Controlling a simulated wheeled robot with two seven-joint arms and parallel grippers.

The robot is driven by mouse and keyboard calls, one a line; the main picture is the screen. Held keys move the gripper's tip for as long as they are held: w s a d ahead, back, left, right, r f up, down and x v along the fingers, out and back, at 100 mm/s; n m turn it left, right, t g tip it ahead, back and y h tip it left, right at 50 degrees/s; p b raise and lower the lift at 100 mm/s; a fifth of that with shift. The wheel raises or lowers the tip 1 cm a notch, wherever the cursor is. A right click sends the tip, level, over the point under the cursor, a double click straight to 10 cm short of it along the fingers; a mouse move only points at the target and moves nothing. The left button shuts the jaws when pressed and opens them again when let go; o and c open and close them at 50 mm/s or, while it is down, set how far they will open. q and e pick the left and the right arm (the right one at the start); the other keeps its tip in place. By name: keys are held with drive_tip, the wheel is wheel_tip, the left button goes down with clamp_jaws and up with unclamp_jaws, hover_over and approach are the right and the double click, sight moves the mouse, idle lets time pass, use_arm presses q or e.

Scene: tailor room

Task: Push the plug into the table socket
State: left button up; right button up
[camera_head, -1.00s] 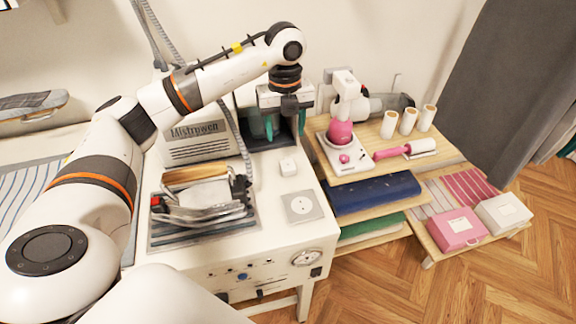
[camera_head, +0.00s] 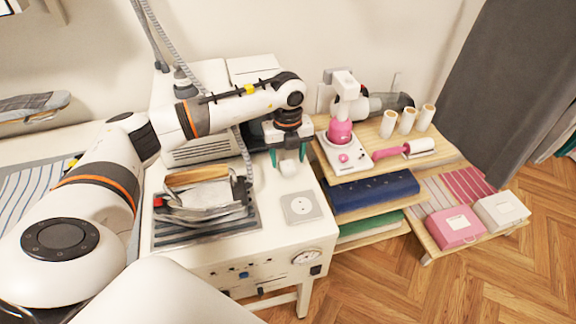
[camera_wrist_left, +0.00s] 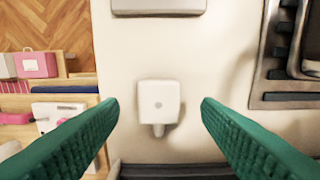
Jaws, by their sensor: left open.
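The plug (camera_head: 288,168) is a small white block on the white table top. In the left wrist view the plug (camera_wrist_left: 158,103) lies between the two green fingers, with a gap on each side. My left gripper (camera_head: 288,160) is open, pointing down at the plug; it also shows in the left wrist view (camera_wrist_left: 160,103). The table socket (camera_head: 300,207) is a grey-white square plate with a round face, set on the table near its right front corner. A plate edge at the top of the left wrist view (camera_wrist_left: 158,5) appears to be this socket. My right gripper is not in view.
An iron (camera_head: 205,203) rests on a dark rack left of the socket. A wooden shelf (camera_head: 372,172) with a pink-and-white machine (camera_head: 341,132) stands right of the table. Bare table top lies between plug and socket.

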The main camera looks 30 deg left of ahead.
sight(288, 165)
use_arm(q)
drive_tip(key=shift+f, duration=1.35)
drive_tip(key=c, duration=1)
drive_tip(key=shift+w, duration=0.1)
wheel_tip(288, 165, up, 10)
drive_tip(key=shift+r+b, duration=0.1)
drive_tip(key=shift+b, duration=0.65)
